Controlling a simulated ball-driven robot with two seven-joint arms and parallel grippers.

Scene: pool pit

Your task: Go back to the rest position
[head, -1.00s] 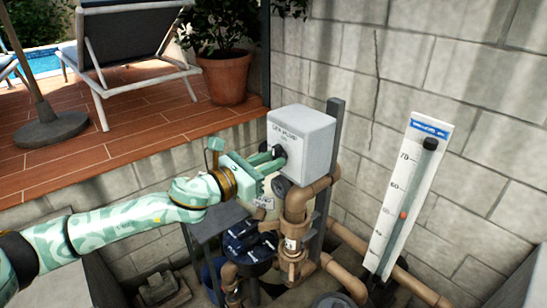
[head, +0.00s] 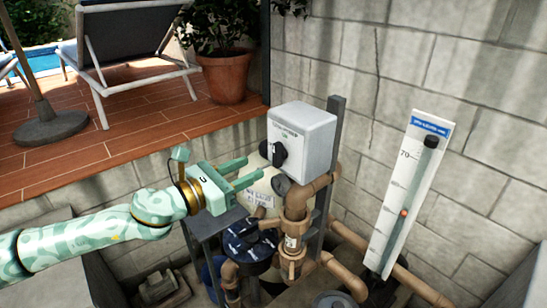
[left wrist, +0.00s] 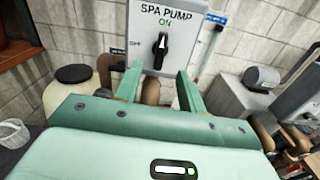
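My left gripper (head: 250,170) is open and empty, below and left of the grey switch box (head: 318,138). Its two green fingers stand apart, and a gap separates them from the black knob (head: 274,153) on the box's front. In the left wrist view the fingers (left wrist: 160,75) frame the lower part of the box, marked "SPA PUMP", and its knob (left wrist: 160,50) stands nearly upright below "ON". "OFF" is printed to the left of the knob. My left arm reaches in from the left edge of the head view. My right gripper is not in view.
Brown pipes and a valve (head: 296,205) stand right of the gripper, with a dark-lidded pump (head: 250,245) below. A grey post (head: 328,180) and a white gauge board (head: 415,190) are farther right. The tiled deck edge (head: 100,160) lies behind my arm.

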